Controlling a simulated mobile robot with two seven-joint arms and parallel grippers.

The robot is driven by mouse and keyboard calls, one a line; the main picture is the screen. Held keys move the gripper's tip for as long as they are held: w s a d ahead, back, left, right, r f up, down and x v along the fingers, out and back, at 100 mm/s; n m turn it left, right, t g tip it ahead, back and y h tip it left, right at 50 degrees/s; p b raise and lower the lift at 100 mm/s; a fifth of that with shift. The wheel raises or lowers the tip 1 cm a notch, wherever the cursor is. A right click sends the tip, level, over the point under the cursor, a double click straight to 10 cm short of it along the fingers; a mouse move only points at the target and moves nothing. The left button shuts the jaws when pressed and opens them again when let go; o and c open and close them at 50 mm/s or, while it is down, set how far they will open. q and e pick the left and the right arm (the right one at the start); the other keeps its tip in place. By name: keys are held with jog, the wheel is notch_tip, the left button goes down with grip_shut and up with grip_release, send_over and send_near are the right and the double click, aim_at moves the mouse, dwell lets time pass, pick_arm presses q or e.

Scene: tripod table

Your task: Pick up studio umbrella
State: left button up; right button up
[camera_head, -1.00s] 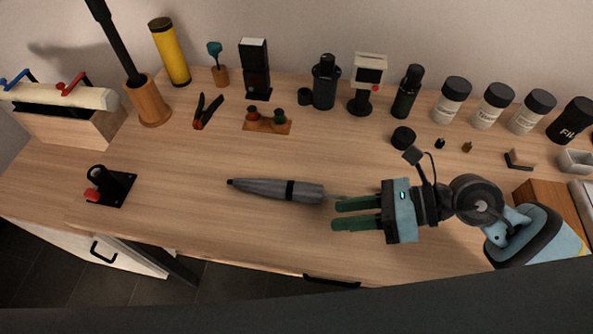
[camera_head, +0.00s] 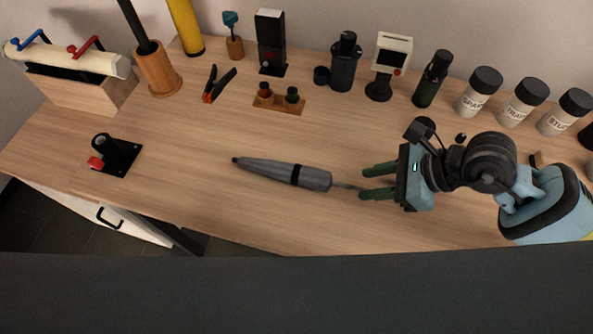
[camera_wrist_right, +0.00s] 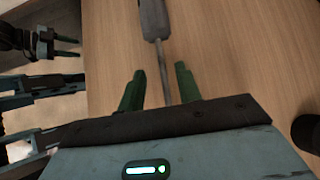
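The studio umbrella (camera_head: 283,173) is folded, grey with a black band, and lies on the wooden table. Its thin metal shaft points right toward my right gripper. My right gripper (camera_head: 365,183) is open, with its green fingers at the tip end of the shaft. In the right wrist view the shaft (camera_wrist_right: 164,72) runs down between the two parted fingers of the gripper (camera_wrist_right: 160,88), and the grey canopy (camera_wrist_right: 153,18) is at the top. I cannot tell whether the fingers touch it. My left gripper is not in the head view; other gripper parts show at the wrist view's left edge.
Behind the umbrella stand a small wooden rack (camera_head: 279,104), red-and-black pliers (camera_head: 217,84), a black flask (camera_head: 344,64) and several dark-lidded jars (camera_head: 479,92). A black mount (camera_head: 117,156) stands at the left. The table around the umbrella is clear.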

aim_at(348, 185)
jog(key=x, duration=0.5)
jog(key=shift+w+a+r, duration=0.1)
jog(key=shift+w+r, duration=0.05)
grip_shut()
